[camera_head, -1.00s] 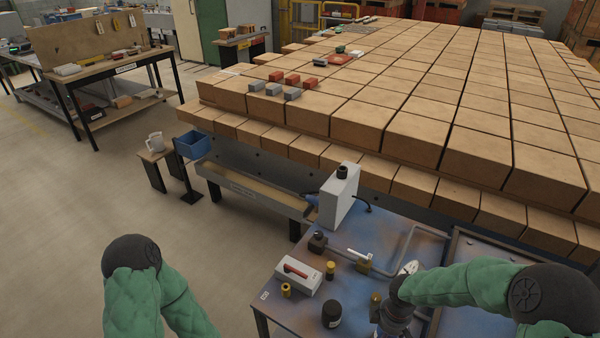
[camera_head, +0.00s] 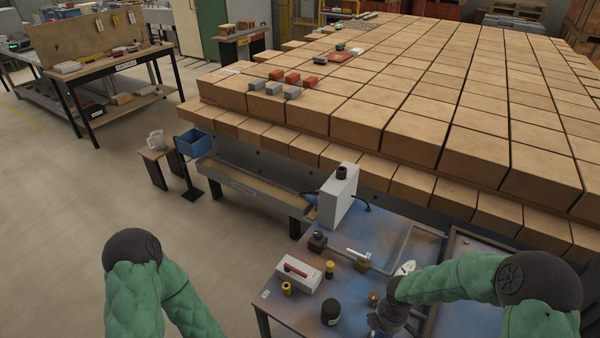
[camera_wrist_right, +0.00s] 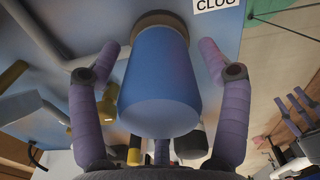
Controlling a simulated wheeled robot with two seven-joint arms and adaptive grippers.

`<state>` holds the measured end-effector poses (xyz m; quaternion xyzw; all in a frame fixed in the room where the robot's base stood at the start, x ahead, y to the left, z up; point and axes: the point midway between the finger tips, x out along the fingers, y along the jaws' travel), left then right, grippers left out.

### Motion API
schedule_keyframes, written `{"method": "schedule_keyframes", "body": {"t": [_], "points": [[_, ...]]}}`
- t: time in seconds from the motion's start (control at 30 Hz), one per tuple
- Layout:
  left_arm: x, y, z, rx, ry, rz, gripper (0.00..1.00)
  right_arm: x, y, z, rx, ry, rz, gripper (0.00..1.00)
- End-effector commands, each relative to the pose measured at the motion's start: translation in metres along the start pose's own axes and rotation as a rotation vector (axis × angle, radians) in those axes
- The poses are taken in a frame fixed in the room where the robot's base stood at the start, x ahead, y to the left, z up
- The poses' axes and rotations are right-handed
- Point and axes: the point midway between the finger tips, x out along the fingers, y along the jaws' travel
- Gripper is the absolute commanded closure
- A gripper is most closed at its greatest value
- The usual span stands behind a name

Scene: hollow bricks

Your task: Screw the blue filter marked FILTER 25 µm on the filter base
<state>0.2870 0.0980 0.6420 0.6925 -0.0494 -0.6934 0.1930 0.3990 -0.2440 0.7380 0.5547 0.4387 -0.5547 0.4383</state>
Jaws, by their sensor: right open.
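A blue cylinder, the blue filter (camera_wrist_right: 160,85), fills the middle of the right wrist view. Its plain blue end faces the camera, and its far end meets a brownish ring (camera_wrist_right: 165,20) at a blue surface; I cannot tell if the ring is the filter base. No FILTER 25 µm marking is readable. My right gripper (camera_wrist_right: 158,52) is open, with one purple finger on each side of the filter and gaps visible. In the head view, my right gripper (camera_head: 387,318) is low over the blue bench, and the filter is not distinguishable there. Only my left arm shows, without its gripper.
The blue bench (camera_head: 282,313) holds a black-lidded jar (camera_head: 331,312), a white box with a red handle (camera_head: 298,274), small brass pieces (camera_head: 330,267) and a tall white unit (camera_head: 338,202). Stacked bricks (camera_head: 400,140) fill the area behind.

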Motion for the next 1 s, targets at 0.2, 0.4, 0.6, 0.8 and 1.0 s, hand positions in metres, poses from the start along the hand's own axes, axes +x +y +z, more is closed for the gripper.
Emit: {"method": "schedule_keyframes", "body": {"t": [0.2, 0.4, 0.6, 0.8, 1.0], "points": [[-0.012, 0.004, 0.000, 0.000, 0.000, 0.000, 0.60, -0.002, 0.000, 0.000, -0.124, 0.000, -0.001, 0.23], [-0.014, 0.005, 0.000, 0.000, 0.000, 0.000, 0.60, -0.001, 0.000, 0.000, -0.170, -0.001, 0.000, 0.23], [-0.024, 0.009, 0.001, 0.000, 0.000, 0.000, 0.60, -0.002, 0.000, 0.000, -0.275, 0.000, -0.001, 0.23], [-0.031, 0.011, 0.001, 0.000, 0.000, 0.000, 0.60, -0.002, 0.000, 0.000, -0.384, 0.000, -0.001, 0.23], [-0.034, 0.012, 0.001, 0.000, 0.000, 0.000, 0.60, -0.001, 0.000, 0.000, -0.426, -0.001, 0.000, 0.23]]}}
